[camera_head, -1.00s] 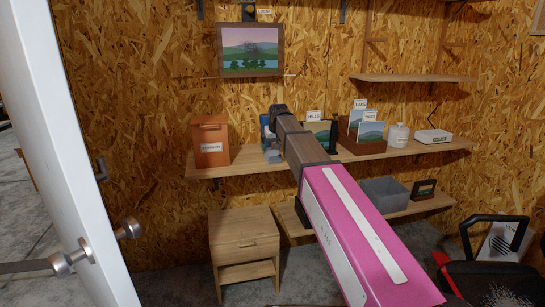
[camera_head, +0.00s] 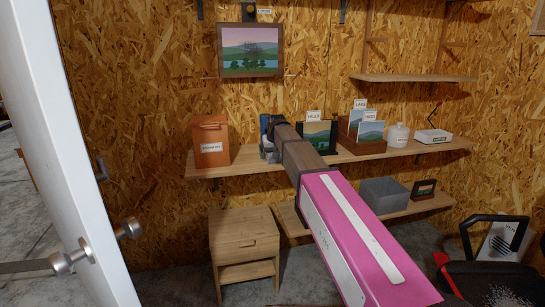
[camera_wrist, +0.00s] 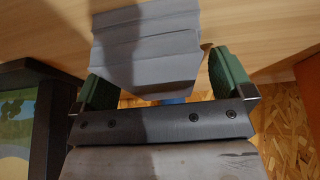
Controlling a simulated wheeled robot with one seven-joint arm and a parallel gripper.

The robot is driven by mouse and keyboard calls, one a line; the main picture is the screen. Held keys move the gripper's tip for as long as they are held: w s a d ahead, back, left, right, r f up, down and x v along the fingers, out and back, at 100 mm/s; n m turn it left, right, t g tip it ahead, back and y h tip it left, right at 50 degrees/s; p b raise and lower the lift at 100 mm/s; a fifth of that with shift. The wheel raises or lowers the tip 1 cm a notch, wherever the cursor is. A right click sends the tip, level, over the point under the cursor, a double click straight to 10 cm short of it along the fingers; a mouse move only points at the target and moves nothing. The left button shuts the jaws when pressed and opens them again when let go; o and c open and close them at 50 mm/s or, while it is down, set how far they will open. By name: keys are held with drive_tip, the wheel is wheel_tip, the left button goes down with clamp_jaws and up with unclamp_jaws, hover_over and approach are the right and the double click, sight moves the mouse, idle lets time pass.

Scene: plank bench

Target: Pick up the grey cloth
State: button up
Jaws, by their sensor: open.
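The grey cloth (camera_wrist: 150,50) shows in the wrist view as a folded, layered stack on the wooden shelf. It lies between the two green fingers of my gripper (camera_wrist: 158,70), with a finger on either side. The fingers are apart, and I cannot tell whether either touches the cloth. A bit of something blue shows just below the cloth. In the head view my gripper (camera_head: 276,124) is over the long shelf, and my arm hides much of that spot. A small grey-blue patch shows beside it, too small to make out.
On the long shelf (camera_head: 235,166), a brown labelled box (camera_head: 211,142) stands left of my gripper. The framed hills picture (camera_head: 319,136) stands close on the right, and a white bottle (camera_head: 397,135) is farther right. A grey bin (camera_head: 385,196) sits on the lower shelf.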

drive_tip(key=shift+f, duration=0.1)
drive_tip(key=c, duration=1.1)
drive_tip(key=shift+r, duration=0.6)
drive_tip(key=r, duration=0.4)
drive_tip(key=shift+s+a, duration=0.25)
drive_tip(key=s+a+r, duration=0.4)
drive_tip(key=s+a, duration=0.1)
drive_tip(key=s+a+r, duration=0.2)
drive_tip(key=shift+s+a+r, duration=0.15)
drive_tip(key=shift+s+a, duration=0.2)
drive_tip(key=shift+a, duration=0.05)
